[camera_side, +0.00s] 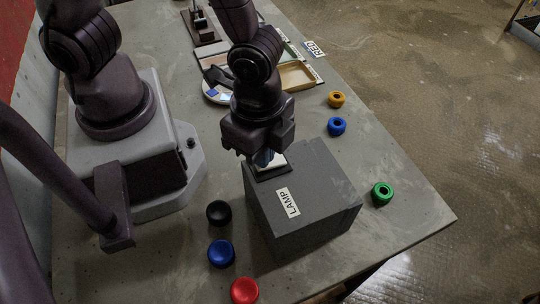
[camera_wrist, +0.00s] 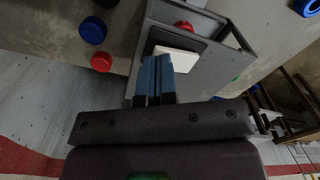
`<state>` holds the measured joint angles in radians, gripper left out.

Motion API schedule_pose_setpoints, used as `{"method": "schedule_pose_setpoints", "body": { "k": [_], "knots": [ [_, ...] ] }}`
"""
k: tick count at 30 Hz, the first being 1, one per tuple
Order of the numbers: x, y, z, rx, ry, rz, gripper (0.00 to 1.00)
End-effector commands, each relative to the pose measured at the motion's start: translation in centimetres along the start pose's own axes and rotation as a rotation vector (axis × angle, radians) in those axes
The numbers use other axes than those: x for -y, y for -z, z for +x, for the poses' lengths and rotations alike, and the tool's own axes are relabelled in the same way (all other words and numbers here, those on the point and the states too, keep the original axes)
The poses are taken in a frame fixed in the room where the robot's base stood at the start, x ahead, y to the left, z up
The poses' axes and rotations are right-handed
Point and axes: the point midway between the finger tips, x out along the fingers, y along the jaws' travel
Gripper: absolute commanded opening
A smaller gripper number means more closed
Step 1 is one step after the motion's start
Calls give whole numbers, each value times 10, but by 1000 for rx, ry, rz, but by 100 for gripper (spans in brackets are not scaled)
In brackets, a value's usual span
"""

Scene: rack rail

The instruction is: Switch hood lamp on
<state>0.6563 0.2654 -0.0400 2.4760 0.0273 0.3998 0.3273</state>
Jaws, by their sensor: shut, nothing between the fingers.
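The grey hood box (camera_side: 318,205) with a white LAMP label (camera_side: 288,202) stands near the table's right end. A white rocker switch (camera_side: 276,161) in a dark frame sits on its top, at the far left part. In the wrist view the white rocker (camera_wrist: 178,58) lies just beyond the fingers, and the grey box (camera_wrist: 205,72) is around it. My gripper (camera_side: 264,158) points down over the switch. Its blue fingers are together and empty in the wrist view (camera_wrist: 156,62). The fingers partly hide the rocker. I cannot tell whether they touch it, nor whether the lamp is lit.
Black (camera_side: 218,212), blue (camera_side: 221,253) and red (camera_side: 244,290) round pieces lie left of the box. A tan tray (camera_side: 297,76) is behind my gripper.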

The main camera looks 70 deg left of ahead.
Motion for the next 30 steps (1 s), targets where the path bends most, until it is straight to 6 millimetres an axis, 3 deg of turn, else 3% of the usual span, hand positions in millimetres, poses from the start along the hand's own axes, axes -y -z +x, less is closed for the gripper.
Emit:
{"method": "schedule_pose_setpoints", "body": {
  "k": [14, 30],
  "knots": [
    [0, 0, 5, 0, 0, 0, 0],
    [0, 1, -37, -3, 1, -1, 0]
  ]
}}
